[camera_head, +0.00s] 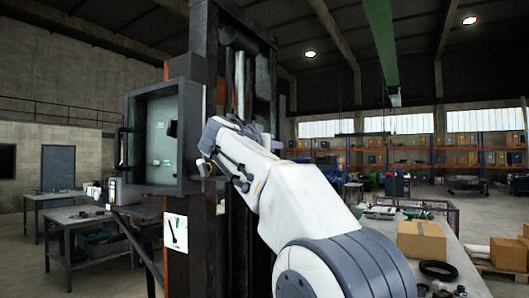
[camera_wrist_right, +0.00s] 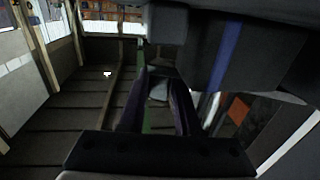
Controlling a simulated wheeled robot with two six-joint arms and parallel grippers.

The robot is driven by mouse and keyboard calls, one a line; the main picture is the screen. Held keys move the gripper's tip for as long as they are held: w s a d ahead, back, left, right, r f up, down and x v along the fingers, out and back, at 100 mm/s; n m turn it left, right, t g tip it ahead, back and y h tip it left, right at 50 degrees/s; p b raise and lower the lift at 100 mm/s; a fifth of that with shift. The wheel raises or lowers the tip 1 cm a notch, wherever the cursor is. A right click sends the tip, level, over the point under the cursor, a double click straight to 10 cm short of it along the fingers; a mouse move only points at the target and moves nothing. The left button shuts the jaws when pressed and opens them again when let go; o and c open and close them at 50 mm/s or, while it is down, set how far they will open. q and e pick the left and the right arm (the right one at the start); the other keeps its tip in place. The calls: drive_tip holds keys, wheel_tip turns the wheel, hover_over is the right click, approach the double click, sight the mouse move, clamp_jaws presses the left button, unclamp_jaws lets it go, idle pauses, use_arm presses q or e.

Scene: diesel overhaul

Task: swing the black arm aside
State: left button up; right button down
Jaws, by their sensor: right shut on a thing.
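In the head view my right arm reaches from the lower right up to a tall dark column (camera_head: 205,90). My right gripper (camera_head: 206,167) is at the column's front, beside the right edge of an open grey box (camera_head: 150,188). In the right wrist view the two dark fingers of my right gripper (camera_wrist_right: 160,80) come together on a dark part that I take for the black arm (camera_wrist_right: 166,26). The exact contact is hidden, and in the head view my own wrist covers that spot. My left gripper is not in view.
A metal bench (camera_head: 70,220) with parts stands at the left. On the right a long table holds a cardboard box (camera_head: 421,241) and a black ring (camera_head: 438,270). The floor beyond, before the orange shelves (camera_head: 460,150), looks partly open.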

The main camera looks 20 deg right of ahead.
drive_tip(key=shift+r, duration=0.1)
drive_tip(key=c, duration=0.7)
unclamp_jaws()
drive_tip(key=shift+a, duration=0.15)
drive_tip(key=b+v, duration=0.2)
drive_tip(key=v, duration=0.2)
drive_tip(key=b+v, duration=0.2)
drive_tip(key=v, duration=0.2)
drive_tip(key=shift+s+a+f+b, duration=0.2)
drive_tip(key=shift+s+a+b, duration=0.05)
drive_tip(key=shift+s+b, duration=0.1)
drive_tip(key=shift+s+a+r, duration=0.15)
drive_tip(key=shift+s+a, duration=0.3)
